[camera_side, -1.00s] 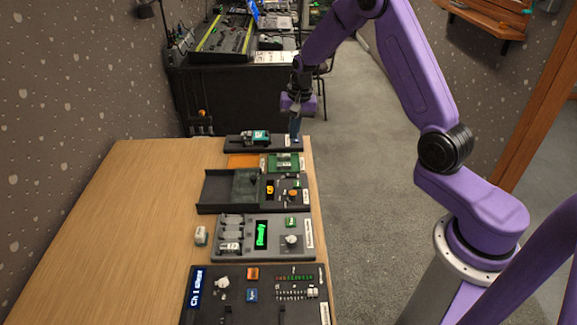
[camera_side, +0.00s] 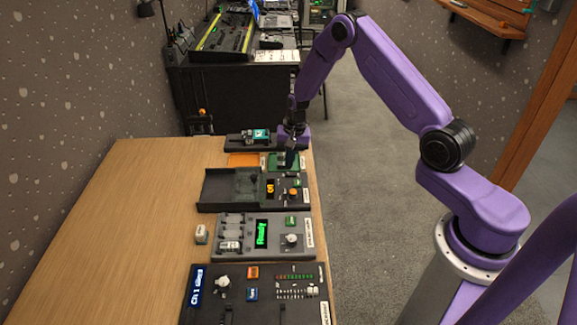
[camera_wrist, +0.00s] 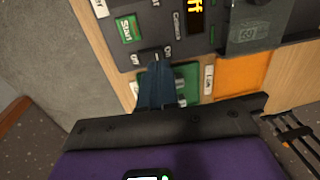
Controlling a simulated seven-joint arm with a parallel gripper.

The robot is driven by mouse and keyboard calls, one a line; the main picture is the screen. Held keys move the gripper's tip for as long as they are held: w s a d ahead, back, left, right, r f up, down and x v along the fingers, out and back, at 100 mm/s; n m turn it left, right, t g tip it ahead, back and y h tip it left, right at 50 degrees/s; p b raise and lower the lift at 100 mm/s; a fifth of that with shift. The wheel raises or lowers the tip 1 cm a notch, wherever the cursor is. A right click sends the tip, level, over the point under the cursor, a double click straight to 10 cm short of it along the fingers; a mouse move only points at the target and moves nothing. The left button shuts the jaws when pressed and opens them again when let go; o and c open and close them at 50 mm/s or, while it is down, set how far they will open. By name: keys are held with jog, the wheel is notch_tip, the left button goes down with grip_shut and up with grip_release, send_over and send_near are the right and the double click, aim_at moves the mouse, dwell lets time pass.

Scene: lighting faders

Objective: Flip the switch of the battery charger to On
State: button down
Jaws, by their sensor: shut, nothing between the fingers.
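A dark unit (camera_side: 234,204) with an orange display (camera_side: 271,188) and an open tray lies on the table; I cannot read a name on it. In the wrist view it shows an orange display (camera_wrist: 195,16), a green Start button (camera_wrist: 128,28) and a small switch (camera_wrist: 150,55) with short labels on either side. My gripper (camera_wrist: 156,66) is shut and empty, its blue fingertips at the switch's edge of the unit. Contact and the switch's position are unclear, as the fingers partly cover it. In the side view my gripper (camera_side: 290,163) points down at the unit's far edge.
Beyond it lie a green pad (camera_wrist: 181,80) and an orange pad (camera_side: 243,160), then a dark strip (camera_side: 236,146) with a teal device. Nearer stand a grey unit (camera_side: 232,253) reading Ready and a black panel (camera_side: 210,310). The table's left side is clear.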

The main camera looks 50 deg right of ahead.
aim_at(288, 173)
jog(key=shift+w+a+f, duration=0.1)
jog(key=shift+w+f, duration=0.05)
jog(key=shift+f, duration=1.35)
jog(key=shift+a+f, duration=0.1)
jog(key=shift+f, duration=0.1)
jog(key=shift+s+d+r, duration=0.15)
jog(key=shift+s+d, duration=0.4)
jog(key=shift+d, duration=0.05)
jog(key=shift+r, duration=0.1)
notch_tip(288, 173, up, 14)
jog(key=s+d, duration=0.1)
